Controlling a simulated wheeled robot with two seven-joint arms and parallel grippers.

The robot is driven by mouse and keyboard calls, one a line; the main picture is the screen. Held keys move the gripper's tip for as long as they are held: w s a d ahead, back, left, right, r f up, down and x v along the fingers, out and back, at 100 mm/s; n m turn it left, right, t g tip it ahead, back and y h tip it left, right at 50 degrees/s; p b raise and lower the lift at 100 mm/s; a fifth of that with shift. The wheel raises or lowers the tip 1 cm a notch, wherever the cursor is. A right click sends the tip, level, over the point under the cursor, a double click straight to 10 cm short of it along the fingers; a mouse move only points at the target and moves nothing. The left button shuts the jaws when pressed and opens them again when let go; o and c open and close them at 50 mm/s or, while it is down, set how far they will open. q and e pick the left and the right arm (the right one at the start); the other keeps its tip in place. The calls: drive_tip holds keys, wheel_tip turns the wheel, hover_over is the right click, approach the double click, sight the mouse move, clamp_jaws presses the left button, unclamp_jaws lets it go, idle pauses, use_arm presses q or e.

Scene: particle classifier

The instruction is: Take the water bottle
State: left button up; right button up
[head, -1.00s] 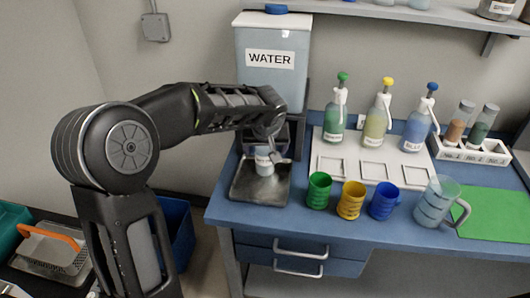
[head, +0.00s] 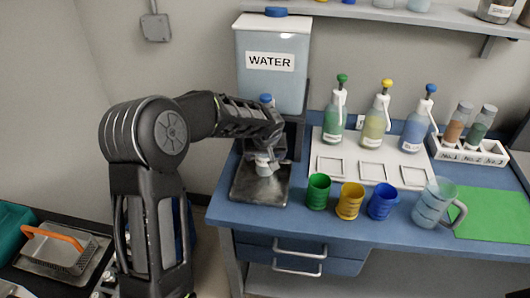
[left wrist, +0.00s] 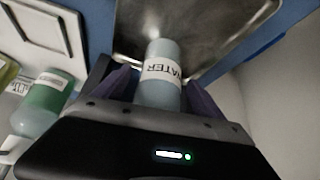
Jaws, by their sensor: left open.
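The water bottle (head: 263,168) is small and pale, and stands at the metal tray in front of the big water tank. In the left wrist view the bottle (left wrist: 161,72) shows its WATER label and sits between two dark fingers. In the left wrist view my left gripper (left wrist: 160,88) is open around the bottle. Whether a finger touches it, I cannot tell. My right gripper is in neither view.
The water tank (head: 272,85) stands just behind the metal tray (head: 258,191). Green (head: 318,192), yellow (head: 350,201) and blue (head: 382,202) cups and a clear jug (head: 434,205) stand to the right. Pump bottles stand on a white board (head: 365,155) behind them.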

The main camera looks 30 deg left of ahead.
use_arm(q)
drive_tip(key=shift+w+f, duration=0.15)
drive_tip(key=shift+f, duration=0.15)
idle(0.4)
clamp_jaws()
idle(0.7)
